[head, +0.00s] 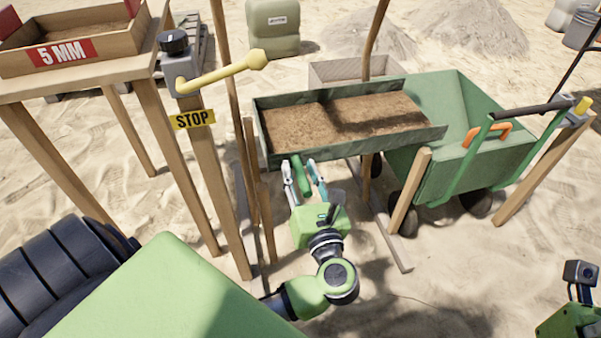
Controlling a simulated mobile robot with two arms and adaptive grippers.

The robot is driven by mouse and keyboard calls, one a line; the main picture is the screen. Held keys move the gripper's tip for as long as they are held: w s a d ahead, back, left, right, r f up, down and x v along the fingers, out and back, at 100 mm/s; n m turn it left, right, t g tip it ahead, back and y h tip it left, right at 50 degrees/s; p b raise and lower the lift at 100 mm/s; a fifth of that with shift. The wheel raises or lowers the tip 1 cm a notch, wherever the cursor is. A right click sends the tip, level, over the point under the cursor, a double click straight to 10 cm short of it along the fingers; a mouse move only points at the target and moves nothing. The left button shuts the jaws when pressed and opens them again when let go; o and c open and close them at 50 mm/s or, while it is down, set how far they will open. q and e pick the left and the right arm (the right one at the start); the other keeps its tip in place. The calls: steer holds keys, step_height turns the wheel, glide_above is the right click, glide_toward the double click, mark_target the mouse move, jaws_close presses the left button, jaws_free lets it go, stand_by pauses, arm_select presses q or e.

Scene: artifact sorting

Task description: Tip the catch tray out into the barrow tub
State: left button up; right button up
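The catch tray (278,153) is a long, shallow green trough full of brown soil. It looks roughly level, and its right end reaches over the edge of the green barrow tub (446,98). The visible inside of the tub looks empty. A green handle (301,176) sticks out from the tray's near side. My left gripper (303,172) is at this handle, its fingers apart on either side of it, with a gap seeming to show at the right finger. Part of my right gripper's body (568,322) shows at the lower right corner; its fingers are out of frame.
A wooden post with a yellow lever (228,73) and a STOP sign (192,119) stands left of the tray. A wooden sieve box marked 5 MM (110,45) sits further left. Wooden posts flank the tray and barrow. A pale box (330,71) lies behind the tray.

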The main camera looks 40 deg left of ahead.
arm_select(q)
jaws_close()
steer(key=shift+r, duration=0.1)
